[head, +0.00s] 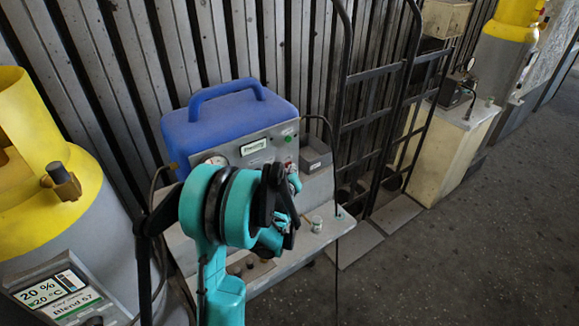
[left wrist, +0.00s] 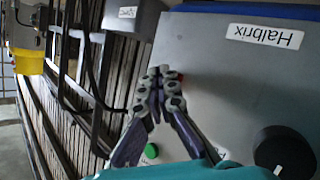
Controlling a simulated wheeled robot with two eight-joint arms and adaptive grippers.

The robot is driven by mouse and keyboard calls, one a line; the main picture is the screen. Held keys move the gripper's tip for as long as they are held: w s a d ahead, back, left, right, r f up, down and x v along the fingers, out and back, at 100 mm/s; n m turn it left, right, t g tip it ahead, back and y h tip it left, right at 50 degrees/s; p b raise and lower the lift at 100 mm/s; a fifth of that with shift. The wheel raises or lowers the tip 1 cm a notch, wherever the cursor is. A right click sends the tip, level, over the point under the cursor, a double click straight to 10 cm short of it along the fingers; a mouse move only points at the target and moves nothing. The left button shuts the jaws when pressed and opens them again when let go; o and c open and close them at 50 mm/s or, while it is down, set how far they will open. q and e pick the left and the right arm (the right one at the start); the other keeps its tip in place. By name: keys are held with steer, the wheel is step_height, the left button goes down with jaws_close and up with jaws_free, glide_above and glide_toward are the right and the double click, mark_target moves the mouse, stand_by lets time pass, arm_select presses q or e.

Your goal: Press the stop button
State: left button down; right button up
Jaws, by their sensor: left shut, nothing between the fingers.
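The blue-topped machine (head: 228,128) has a grey front panel with a gauge, a label and a green button (head: 288,139). The green button also shows in the left wrist view (left wrist: 151,151). In that view, a small red button (left wrist: 179,76), which looks like the stop button, shows partly behind the fingertips. My left gripper (head: 288,185) is in front of the panel, its fingers shut and empty. In the left wrist view its fingertips (left wrist: 160,78) are together right at the red button; I cannot tell whether they touch it. My right gripper is not in view.
A dark knob (left wrist: 285,152) is on the panel. A grey open box (head: 315,155) and a small jar (head: 316,223) are on the bench (head: 325,235). A yellow-topped tank (head: 50,190) stands at left, a black hand truck (head: 380,110) at right. The floor at right is clear.

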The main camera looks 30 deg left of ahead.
arm_select(q)
steer(key=shift+s+d, duration=0.2)
steer(key=shift+d, duration=0.25)
steer(key=d, duration=0.1)
steer(key=s+d, duration=0.1)
steer(key=d, duration=0.1)
steer(key=s+d+b, duration=0.1)
steer(key=d, duration=0.1)
steer(key=shift+s+d, duration=0.15)
steer(key=shift+d, duration=0.1)
stand_by(0.8)
steer(key=s+d+r+m+g+h, duration=0.1)
steer(key=s+d+m+g+h, duration=0.2)
steer(key=s+d, duration=0.6)
steer(key=s+d+r+m+g+h, duration=0.1)
steer(key=s+d+m+g+h, duration=0.2)
steer(key=s, duration=1.4)
steer(key=d+m, duration=0.4)
steer(key=d, duration=0.2)
steer(key=shift+s+d, duration=0.35)
steer(key=shift+s, duration=0.05)
